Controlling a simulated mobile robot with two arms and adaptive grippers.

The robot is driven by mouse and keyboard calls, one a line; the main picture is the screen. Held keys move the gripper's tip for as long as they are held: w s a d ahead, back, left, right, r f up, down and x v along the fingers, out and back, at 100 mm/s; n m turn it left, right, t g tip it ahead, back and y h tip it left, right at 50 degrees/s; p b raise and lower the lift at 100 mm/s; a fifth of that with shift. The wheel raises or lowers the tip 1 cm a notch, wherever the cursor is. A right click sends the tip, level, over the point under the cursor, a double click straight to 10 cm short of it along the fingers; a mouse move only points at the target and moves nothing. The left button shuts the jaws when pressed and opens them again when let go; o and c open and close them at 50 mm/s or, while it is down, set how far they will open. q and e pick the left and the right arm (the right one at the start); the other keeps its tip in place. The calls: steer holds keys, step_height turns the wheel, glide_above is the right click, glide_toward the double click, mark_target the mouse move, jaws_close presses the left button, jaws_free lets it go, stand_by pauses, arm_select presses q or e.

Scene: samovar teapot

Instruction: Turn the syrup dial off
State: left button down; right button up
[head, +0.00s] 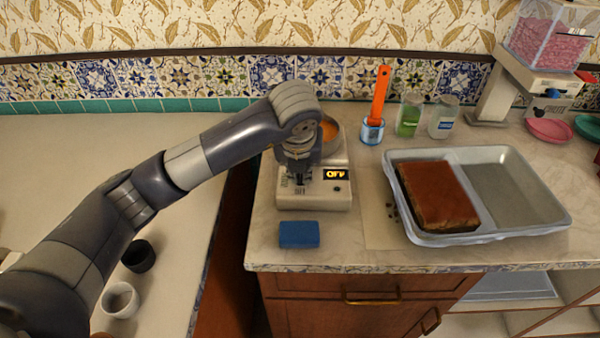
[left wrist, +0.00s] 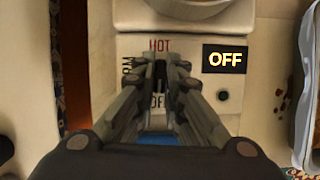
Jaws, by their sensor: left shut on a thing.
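The syrup warmer (head: 312,196) is a cream box on the right-hand counter with a pan of orange syrup (head: 329,130) on top. Its small display (head: 335,173) reads OFF, and the same display shows in the left wrist view (left wrist: 226,59). My left gripper (head: 299,183) reaches down to the front panel, left of the display. In the left wrist view the fingers (left wrist: 161,82) are closed together over the dial's place, between the HOT label above and partly covered lettering below. The dial itself is hidden by the fingers. My right gripper is not in view.
A blue sponge (head: 299,234) lies in front of the warmer. A grey tray (head: 520,193) with a brown cake (head: 438,195) stands to the right. A blue holder with an orange-handled tool (head: 380,92) and jars (head: 410,115) stand behind. A gap separates the two counters.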

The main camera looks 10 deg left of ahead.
arm_select(q)
steer(key=shift+n, duration=0.4)
steer(key=c, duration=1.7)
jaws_free()
steer(key=shift+r, duration=0.1)
steer(key=v, duration=1.1)
steer(key=shift+s+d+r, duration=0.1)
steer(key=shift+d+r, duration=0.05)
steer(key=shift+r, duration=0.2)
